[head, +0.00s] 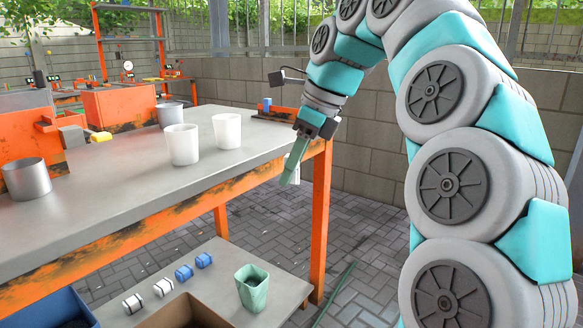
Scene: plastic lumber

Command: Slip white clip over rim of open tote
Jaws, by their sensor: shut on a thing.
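My gripper (291,172) points down beside the right end of the tall table. It is shut on a small white piece, the white clip (300,148), mostly hidden behind the green fingers, so its shape is unclear. Two open bins show at the bottom edge, both cut off by the frame: a brown one (215,318) and a dark blue one (72,297). I cannot tell which is the tote. The gripper is well above and right of both, apart from them.
On the low table (222,262) are a green cup (252,291), two white-and-dark small pieces (163,287) and two blue ones (184,272). White cups (182,146) and metal cups (27,180) stand on the tall table (120,178). Its orange leg (317,230) is near the gripper.

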